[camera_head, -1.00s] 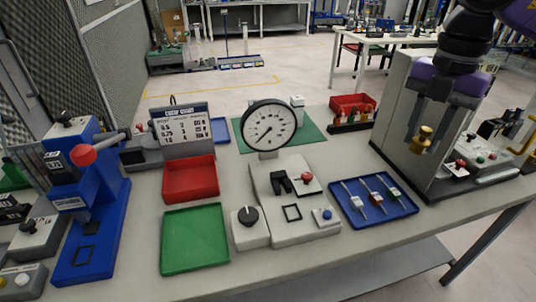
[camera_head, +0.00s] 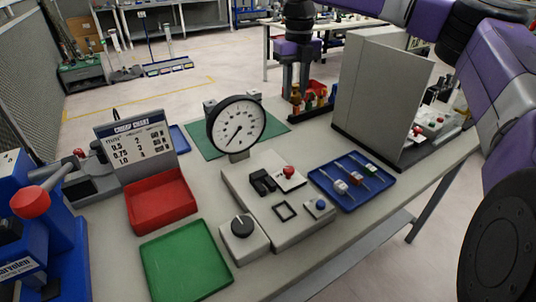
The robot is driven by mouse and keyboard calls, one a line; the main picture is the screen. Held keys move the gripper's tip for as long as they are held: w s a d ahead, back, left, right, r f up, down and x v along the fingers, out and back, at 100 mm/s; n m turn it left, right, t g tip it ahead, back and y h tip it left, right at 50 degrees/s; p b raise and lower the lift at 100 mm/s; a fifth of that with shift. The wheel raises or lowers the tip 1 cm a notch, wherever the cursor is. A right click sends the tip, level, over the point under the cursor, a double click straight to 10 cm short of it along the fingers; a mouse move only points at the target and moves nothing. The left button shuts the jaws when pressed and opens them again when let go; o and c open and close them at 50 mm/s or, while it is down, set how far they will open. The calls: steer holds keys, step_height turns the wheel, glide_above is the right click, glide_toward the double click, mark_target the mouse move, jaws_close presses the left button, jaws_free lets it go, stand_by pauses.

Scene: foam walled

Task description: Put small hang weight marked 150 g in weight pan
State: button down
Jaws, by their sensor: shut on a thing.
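My gripper (camera_head: 296,82) points down at the back of the table, left of the grey upright panels. It is shut on a small brass weight (camera_head: 296,94), which shows low between the fingers. The weight is small here and blends with the coloured pieces behind or below it. Its 150 g mark cannot be read. I cannot make out a weight pan for certain.
A red bin and rack with several small pieces (camera_head: 318,96) stands close by my gripper. Tall grey panels (camera_head: 375,85) stand to its right. A round dial gauge (camera_head: 237,125), blue tray (camera_head: 352,181), red tray (camera_head: 160,201) and green tray (camera_head: 186,262) fill the nearer table.

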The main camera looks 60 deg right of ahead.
mark_target(291, 154)
step_height(291, 154, down, 18)
steer(key=shift+r, duration=0.1)
stand_by(0.4)
steer(key=shift+f, duration=0.2)
steer(key=c, duration=1.1)
jaws_free()
steer(key=shift+o, duration=0.2)
